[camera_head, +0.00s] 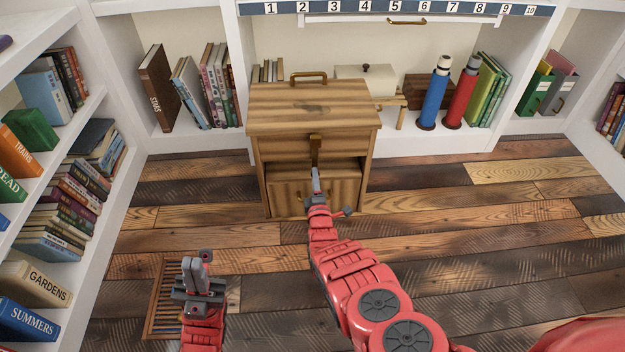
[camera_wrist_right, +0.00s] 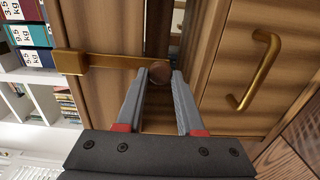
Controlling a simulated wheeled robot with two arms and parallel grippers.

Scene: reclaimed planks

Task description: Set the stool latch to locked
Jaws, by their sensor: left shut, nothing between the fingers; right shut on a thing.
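The stool (camera_head: 310,95) is a box-shaped wooden piece with a handle on top, standing on the plank floor. Its brass latch (camera_head: 316,143) is on the front and hangs down from its mount on the upper panel. In the right wrist view the latch bar (camera_wrist_right: 115,61) runs from a brass block to a dark round knob (camera_wrist_right: 160,73). My right gripper (camera_head: 316,173) is shut on that knob, with a finger on each side (camera_wrist_right: 160,88). My left gripper (camera_head: 194,262) is shut and empty, low at the left, away from the stool.
A lower drawer with a brass handle (camera_wrist_right: 257,70) is beneath a dark gap in the stool's front. A slatted mat (camera_head: 164,296) lies under my left gripper. White bookshelves (camera_head: 98,200) stand left, behind and right. The floor (camera_head: 480,225) at right is clear.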

